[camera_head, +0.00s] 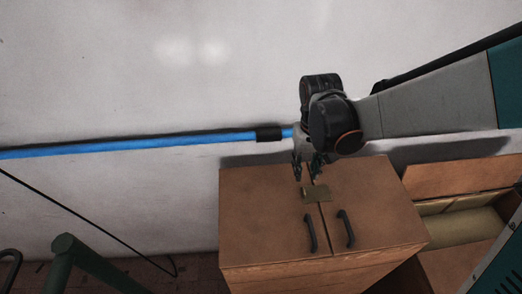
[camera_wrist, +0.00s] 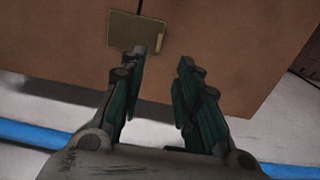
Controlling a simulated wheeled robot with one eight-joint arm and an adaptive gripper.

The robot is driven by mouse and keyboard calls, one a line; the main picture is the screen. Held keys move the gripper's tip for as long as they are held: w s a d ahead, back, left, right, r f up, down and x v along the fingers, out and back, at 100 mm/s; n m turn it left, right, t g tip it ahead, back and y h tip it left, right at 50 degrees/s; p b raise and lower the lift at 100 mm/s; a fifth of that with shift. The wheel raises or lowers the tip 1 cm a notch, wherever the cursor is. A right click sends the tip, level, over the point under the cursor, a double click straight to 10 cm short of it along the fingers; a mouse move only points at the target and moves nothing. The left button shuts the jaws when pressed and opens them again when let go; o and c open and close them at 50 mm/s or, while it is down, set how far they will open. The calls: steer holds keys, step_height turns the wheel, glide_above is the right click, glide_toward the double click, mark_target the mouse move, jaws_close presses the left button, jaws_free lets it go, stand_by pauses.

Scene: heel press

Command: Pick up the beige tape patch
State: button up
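The beige tape patch (camera_head: 316,194) lies flat on the cabinet's brown face, across the seam between its two doors. In the wrist view the patch (camera_wrist: 137,30) shows at the top, left of centre, as an olive-beige rectangle. My gripper (camera_head: 308,178) hangs just behind the patch in the head view. In the wrist view my gripper (camera_wrist: 163,60) is open and empty. Its left fingertip overlaps the lower right part of the patch. The right fingertip is to the right of the patch, over the bare brown surface. I cannot tell whether the left finger touches it.
The brown cabinet (camera_head: 265,230) has two dark handles (camera_head: 311,232) (camera_head: 346,228) in front of the patch. A blue pipe (camera_head: 130,146) with a black sleeve runs along the white wall. An open cardboard box (camera_head: 455,180) is at right. A green rail (camera_head: 70,250) stands lower left.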

mark_target(303, 188)
steer(key=f+b, duration=0.2)
steer(key=f, duration=0.1)
steer(key=f+b, duration=0.1)
steer(key=f, duration=0.2)
steer(key=f+b, duration=0.2)
steer(key=f, duration=0.1)
steer(key=shift+w+d+f+b, duration=0.1)
steer(key=shift+w+d+b, duration=0.15)
steer(key=shift+b, duration=0.1)
steer(key=shift+s, duration=0.1)
jaws_close()
